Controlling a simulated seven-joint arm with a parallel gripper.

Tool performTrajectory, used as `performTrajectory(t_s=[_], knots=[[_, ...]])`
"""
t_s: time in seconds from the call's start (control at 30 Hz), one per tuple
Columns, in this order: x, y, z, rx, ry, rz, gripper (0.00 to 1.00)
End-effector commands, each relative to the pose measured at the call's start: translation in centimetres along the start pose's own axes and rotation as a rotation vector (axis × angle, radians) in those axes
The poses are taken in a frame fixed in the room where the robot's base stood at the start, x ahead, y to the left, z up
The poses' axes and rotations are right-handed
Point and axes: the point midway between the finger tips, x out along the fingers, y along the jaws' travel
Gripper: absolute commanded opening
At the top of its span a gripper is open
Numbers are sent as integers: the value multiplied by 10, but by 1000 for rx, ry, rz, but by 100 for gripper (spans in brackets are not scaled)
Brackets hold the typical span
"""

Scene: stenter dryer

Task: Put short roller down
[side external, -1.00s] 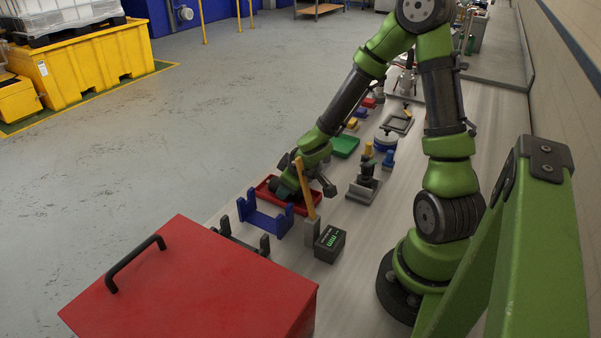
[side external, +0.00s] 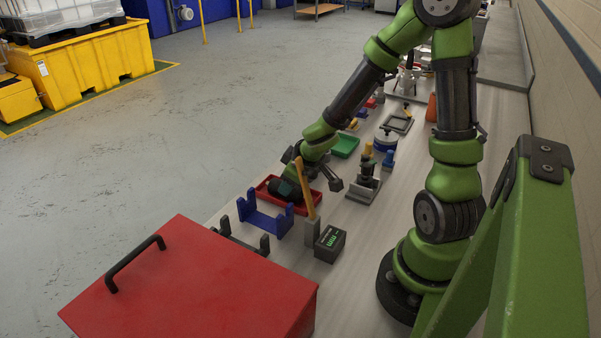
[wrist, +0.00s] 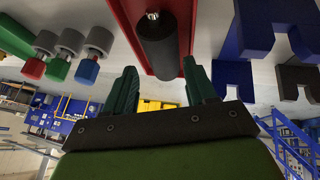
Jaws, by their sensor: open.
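The short roller, a dark cylinder (wrist: 163,45) with a small metal end, lies in the red tray (wrist: 125,12) in the wrist view. My gripper (wrist: 161,88) is open, its two dark green fingers apart and nothing between them. The roller shows beyond the fingertips, clear of both. In the side view my gripper (side external: 286,190) is low over the near left part of the red tray (side external: 314,208).
A blue two-post stand (side external: 266,222) and a dark stand (side external: 232,236) are close in front of the tray. A red cabinet (side external: 190,285) is in front.

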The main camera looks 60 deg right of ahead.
Motion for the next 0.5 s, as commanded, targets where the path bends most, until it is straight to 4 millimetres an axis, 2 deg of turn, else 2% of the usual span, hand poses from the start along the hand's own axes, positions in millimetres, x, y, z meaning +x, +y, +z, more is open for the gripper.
performTrajectory(t_s=[0.2, 0.5], knots=[[-16, 0, 0, 0, 0, 0, 56], [-22, -1, 0, 1, 3, -3, 56]])
